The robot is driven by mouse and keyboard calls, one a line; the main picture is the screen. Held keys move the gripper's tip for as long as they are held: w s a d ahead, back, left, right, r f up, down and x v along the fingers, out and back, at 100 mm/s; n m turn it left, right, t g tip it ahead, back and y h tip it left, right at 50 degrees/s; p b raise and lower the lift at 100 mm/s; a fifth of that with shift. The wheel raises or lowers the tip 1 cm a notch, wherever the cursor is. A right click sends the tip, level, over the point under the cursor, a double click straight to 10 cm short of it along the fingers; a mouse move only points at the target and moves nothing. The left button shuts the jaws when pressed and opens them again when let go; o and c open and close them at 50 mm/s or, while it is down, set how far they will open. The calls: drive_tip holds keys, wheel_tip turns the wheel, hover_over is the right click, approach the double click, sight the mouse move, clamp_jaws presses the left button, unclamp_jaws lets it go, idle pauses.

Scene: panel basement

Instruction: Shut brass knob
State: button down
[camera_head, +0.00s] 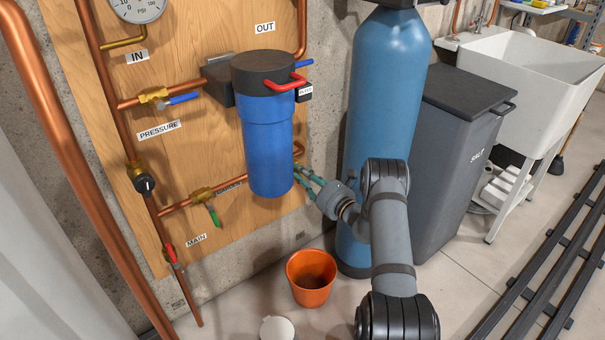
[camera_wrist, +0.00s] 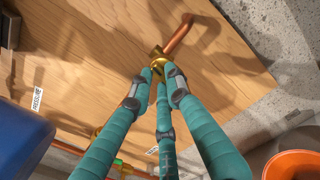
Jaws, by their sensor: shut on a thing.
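The brass knob (camera_wrist: 158,58) shows in the wrist view at the end of a short copper pipe, near the lower edge of the wooden panel. My gripper (camera_wrist: 160,76) has teal fingers that close in around it. The fingertips touch the knob and cover part of it. In the head view my gripper (camera_head: 301,173) reaches left from the arm to the panel's right edge, behind the blue filter housing. Only a little of the brass knob shows there. I cannot tell how far the knob is turned.
The blue filter housing (camera_head: 268,140) hangs just left of my gripper. A blue tank (camera_head: 385,90) stands close on the right. An orange bucket (camera_head: 311,278) is on the floor below. A green-handled valve (camera_head: 212,213) and other labelled valves are on the panel.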

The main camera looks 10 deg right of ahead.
drive_tip(key=m+p, duration=0.1)
drive_tip(key=m, duration=0.3)
drive_tip(key=shift+r, duration=0.15)
drive_tip(key=m+p, duration=0.1)
drive_tip(key=m, duration=0.3)
drive_tip(key=shift+m, duration=0.3)
drive_tip(key=m, duration=0.3)
drive_tip(key=shift+d+r+m, duration=0.1)
drive_tip(key=shift+m, duration=0.2)
drive_tip(key=shift+w+m+p, duration=0.1)
drive_tip(key=shift+m+p, duration=0.3)
drive_tip(key=shift+m, duration=1.4)
drive_tip(key=c, duration=1.7)
unclamp_jaws()
drive_tip(key=shift+o, duration=0.2)
drive_tip(key=v, duration=1.2)
